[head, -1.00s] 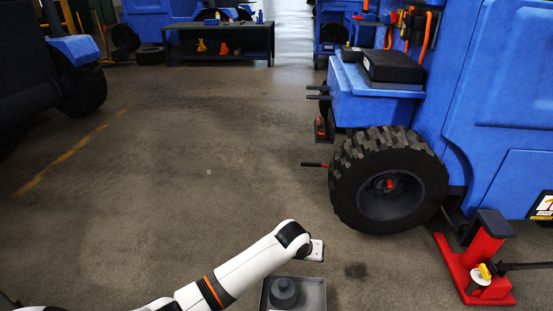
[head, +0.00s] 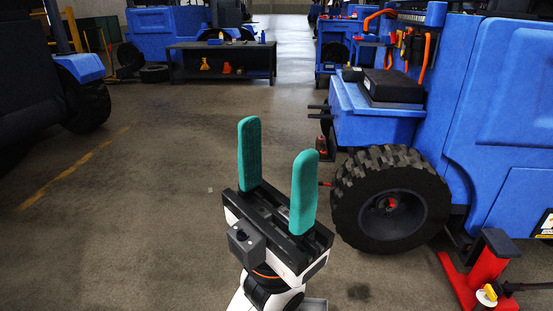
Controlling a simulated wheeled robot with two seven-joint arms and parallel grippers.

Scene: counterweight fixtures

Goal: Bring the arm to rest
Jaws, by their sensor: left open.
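My left gripper (head: 277,168) stands in the lower middle of the head view, raised above the floor. Its two teal fingers point up and are spread apart. It is open, with nothing between the fingers. The white and black wrist (head: 272,285) of my left arm is below it, at the bottom edge. My right gripper is not in view.
A blue vehicle with a large black tyre (head: 425,200) stands close on the right. A red jack (head: 490,262) is at the lower right. A dark workbench (head: 222,64) is at the back. The floor (head: 130,220) to the left of the gripper is clear.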

